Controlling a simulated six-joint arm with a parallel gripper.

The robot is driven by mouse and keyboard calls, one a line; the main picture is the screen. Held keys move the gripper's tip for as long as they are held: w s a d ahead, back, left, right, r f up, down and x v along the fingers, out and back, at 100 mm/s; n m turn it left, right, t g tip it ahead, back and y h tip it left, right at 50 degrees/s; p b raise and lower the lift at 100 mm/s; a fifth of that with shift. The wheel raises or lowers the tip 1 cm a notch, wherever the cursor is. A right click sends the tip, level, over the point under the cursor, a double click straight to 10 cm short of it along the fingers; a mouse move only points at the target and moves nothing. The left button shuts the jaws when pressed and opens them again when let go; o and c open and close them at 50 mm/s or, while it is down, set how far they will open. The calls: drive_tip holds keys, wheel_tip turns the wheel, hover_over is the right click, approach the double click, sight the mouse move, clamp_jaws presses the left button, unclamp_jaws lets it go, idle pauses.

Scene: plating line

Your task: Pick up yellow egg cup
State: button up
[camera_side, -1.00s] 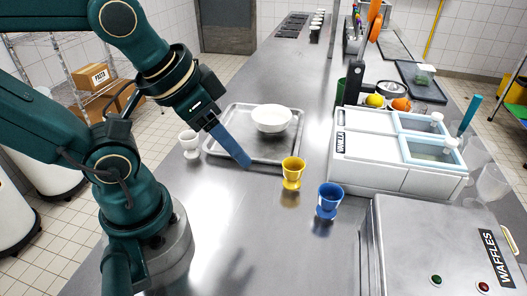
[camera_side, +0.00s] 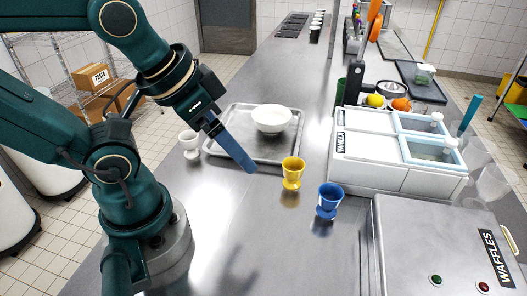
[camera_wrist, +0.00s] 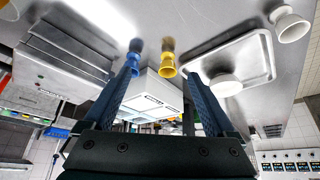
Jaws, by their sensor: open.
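The yellow egg cup (camera_side: 292,173) stands upright on the steel counter in the side view, between the tray and the blue egg cup (camera_side: 329,201). My gripper (camera_side: 250,168) is in the air to the left of the yellow egg cup, apart from it. In the wrist view the picture is upside down. My gripper (camera_wrist: 160,80) has its two blue fingers spread wide with nothing held. The yellow egg cup (camera_wrist: 167,60) shows between and beyond the fingertips, and the blue egg cup (camera_wrist: 134,52) shows near the left finger.
A metal tray (camera_side: 222,146) with a white bowl (camera_side: 272,119) lies behind my gripper. A white egg cup (camera_side: 189,143) stands left of the tray. A white container unit (camera_side: 365,178) and a waffle maker (camera_side: 420,235) stand to the right. The front counter is clear.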

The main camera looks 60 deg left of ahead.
drive_tip(key=a+f+m+g+y, duration=0.2)
drive_tip(key=a+m+y, duration=0.3)
drive_tip(key=a+m, duration=0.15)
drive_tip(key=m+t+y, duration=0.3)
drive_tip(key=m+y, duration=0.2)
drive_tip(key=m, duration=0.9)
hover_over(291, 173)
drive_tip(key=s+a, duration=0.3)
drive_tip(key=a, duration=0.2)
wheel_tip(291, 173, down, 4)
drive_tip(key=w+d+f+m+t, duration=0.1)
drive_tip(key=m, duration=0.1)
drive_tip(key=w+d+f+m+t, duration=0.1)
drive_tip(key=d+f+m, duration=0.1)
drive_tip(key=shift+w+d, duration=0.15)
drive_tip(key=shift+d, duration=0.15)
drive_tip(key=d+f+m, duration=0.1)
drive_tip(key=s+d+f+m+t+h, duration=0.1)
drive_tip(key=f+m, duration=0.1)
drive_tip(key=shift+d+f+m+t, duration=0.25)
drive_tip(key=shift+d+t, duration=0.05)
drive_tip(key=shift+d, duration=0.05)
drive_tip(key=shift+x, duration=2.45)
drive_tip(key=c, duration=1.4)
